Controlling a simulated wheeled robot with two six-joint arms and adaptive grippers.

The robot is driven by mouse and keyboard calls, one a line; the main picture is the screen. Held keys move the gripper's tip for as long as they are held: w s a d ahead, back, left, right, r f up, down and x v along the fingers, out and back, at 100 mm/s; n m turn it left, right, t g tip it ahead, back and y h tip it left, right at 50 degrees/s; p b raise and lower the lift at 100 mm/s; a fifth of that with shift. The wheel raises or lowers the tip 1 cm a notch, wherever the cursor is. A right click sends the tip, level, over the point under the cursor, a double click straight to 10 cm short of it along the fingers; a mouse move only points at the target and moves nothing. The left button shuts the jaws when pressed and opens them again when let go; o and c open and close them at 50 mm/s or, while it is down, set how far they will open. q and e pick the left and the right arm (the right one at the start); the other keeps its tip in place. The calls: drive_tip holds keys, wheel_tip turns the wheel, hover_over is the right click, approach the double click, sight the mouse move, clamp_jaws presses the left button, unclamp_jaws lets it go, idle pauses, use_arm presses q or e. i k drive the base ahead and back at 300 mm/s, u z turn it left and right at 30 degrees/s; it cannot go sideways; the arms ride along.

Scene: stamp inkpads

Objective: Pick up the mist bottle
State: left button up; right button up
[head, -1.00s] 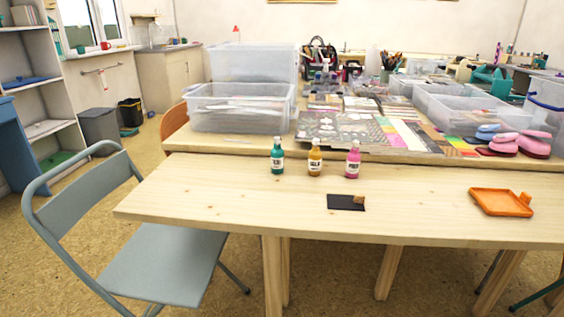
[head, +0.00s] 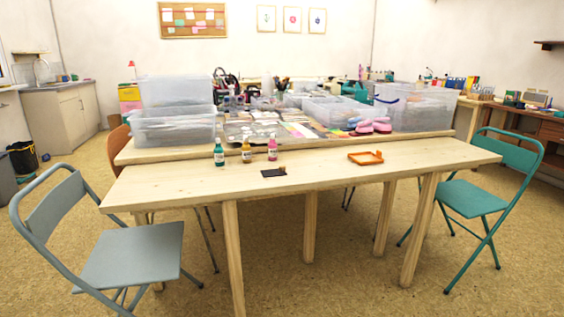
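Three small labelled bottles stand upright in a row on the near wooden table: a teal bottle (head: 219,154), an amber bottle (head: 246,151) and a pink bottle (head: 272,148). I cannot tell whether any of them is the mist bottle. A pale, bottle-like shape (head: 267,84) stands among the clutter on the table behind, too small to identify. Neither of my grippers is in view.
A dark pad (head: 273,173) and an orange tray (head: 366,157) lie on the near table (head: 180,183). Clear bins (head: 172,127) crowd the table behind. A grey chair (head: 132,255) stands front left, a teal chair (head: 474,198) right. Floor in front is open.

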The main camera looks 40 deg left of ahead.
sight(219, 150)
drive_tip(key=z, duration=0.05)
drive_tip(key=i, duration=1.65)
drive_tip(key=u, duration=0.85)
